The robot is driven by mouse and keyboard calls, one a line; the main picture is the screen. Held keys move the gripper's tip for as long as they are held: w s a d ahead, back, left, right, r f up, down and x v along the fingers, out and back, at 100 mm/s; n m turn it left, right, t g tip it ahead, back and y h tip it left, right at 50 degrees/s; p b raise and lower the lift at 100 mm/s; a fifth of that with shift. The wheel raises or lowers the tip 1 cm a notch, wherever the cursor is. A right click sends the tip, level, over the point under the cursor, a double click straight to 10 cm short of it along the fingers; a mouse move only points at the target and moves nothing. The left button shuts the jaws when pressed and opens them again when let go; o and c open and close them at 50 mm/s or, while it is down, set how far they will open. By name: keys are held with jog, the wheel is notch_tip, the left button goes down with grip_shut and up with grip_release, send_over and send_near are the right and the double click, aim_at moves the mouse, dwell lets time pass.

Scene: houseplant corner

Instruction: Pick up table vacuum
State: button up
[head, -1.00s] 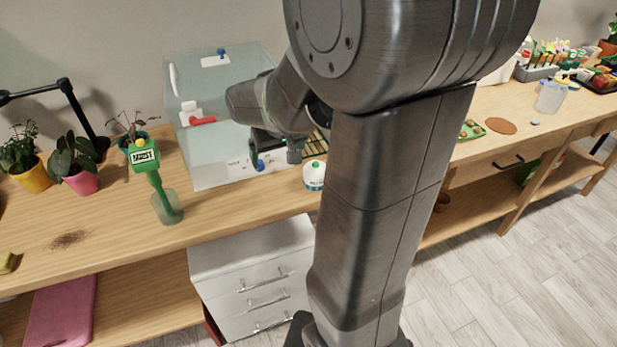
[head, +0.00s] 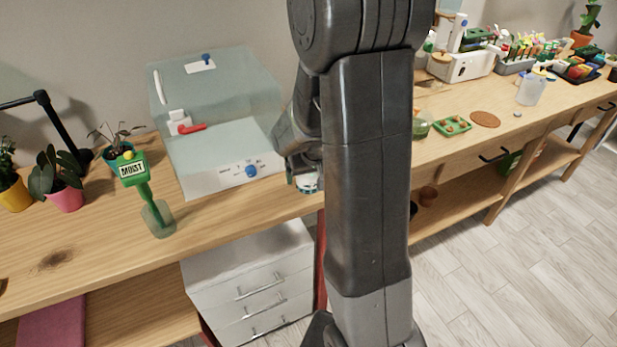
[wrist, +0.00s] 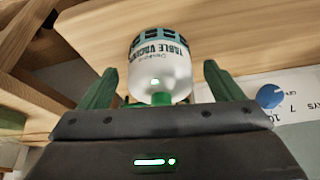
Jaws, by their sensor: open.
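The table vacuum (wrist: 158,68) is a small white rounded body with a teal band and the printed words "TABLE VACUUM". It stands on the wooden bench near its front edge. In the head view the vacuum (head: 308,184) is partly hidden by my arm. My gripper (wrist: 155,88) is open, with one green finger on each side of the vacuum in the wrist view. I cannot tell whether either finger touches it. In the head view the gripper (head: 291,172) is at the vacuum, mostly behind my arm.
A clear box (head: 220,115) with a white base and blue knob stands left of the vacuum. A green moisture meter (head: 135,175) stands in a glass further left. Potted plants (head: 60,180) are at the far left. A green tray (head: 452,125) lies to the right.

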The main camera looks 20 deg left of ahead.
jog(key=shift+x, duration=1)
jog(key=c, duration=1.2)
jog(key=shift+r, duration=0.15)
notch_tip(320, 180, up, 10)
jog(key=shift+f, duration=0.1)
